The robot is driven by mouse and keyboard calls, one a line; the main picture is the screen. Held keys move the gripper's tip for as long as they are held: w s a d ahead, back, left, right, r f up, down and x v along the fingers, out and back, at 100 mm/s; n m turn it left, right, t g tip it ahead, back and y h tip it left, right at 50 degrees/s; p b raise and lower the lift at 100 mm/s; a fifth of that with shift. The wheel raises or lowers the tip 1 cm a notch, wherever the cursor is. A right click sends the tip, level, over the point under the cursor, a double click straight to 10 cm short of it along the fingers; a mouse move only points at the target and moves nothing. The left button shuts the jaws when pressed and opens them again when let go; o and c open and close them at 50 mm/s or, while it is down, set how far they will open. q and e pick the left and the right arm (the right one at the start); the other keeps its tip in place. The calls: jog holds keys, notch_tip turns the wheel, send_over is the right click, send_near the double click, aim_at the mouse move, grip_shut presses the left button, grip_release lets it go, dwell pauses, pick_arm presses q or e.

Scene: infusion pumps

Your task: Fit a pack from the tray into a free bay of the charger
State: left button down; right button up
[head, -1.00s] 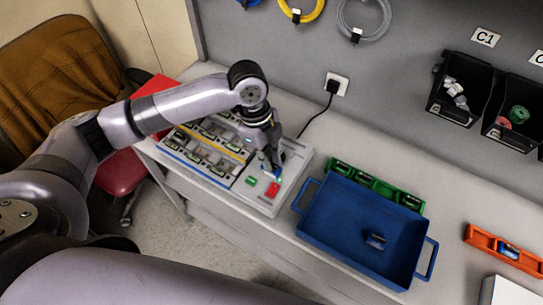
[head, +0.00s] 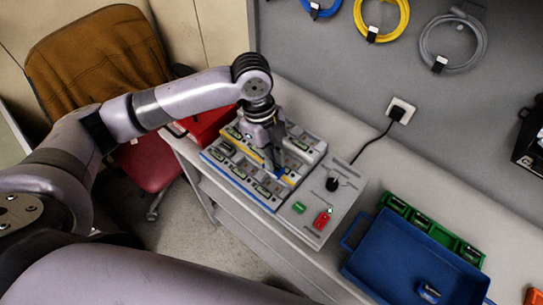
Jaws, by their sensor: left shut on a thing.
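The charger (head: 312,207) is a grey unit on the bench with rows of bays, a blue front edge and a yellow strip. Many bays hold packs. My left gripper (head: 274,166) points down over the bays at the charger's right part, shut on a pack. The held pack is mostly hidden by the fingers, and I cannot tell whether it touches a bay. The blue tray (head: 395,252) stands on the bench to the right, with one pack (head: 428,291) lying in it. My right gripper is not in view.
A green button (head: 299,207), a red switch (head: 322,219) and a black plug (head: 332,184) sit on the charger's right panel. A green rack (head: 432,227) with packs stands behind the tray. A red chair (head: 150,165) is left of the bench.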

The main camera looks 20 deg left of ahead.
pick_arm(q)
notch_tip(320, 180, down, 2)
jog(key=shift+w+a+f+b, duration=0.1)
jog(key=shift+a+b, duration=0.05)
jog(key=shift+b, duration=0.75)
notch_tip(320, 180, down, 2)
jog(key=shift+b, duration=1.15)
jog(key=shift+f, duration=1.75)
jog(key=shift+f, duration=0.3)
jog(key=c, duration=1.6)
grip_release()
jog(key=shift+c, duration=0.2)
jog(key=shift+o, duration=0.2)
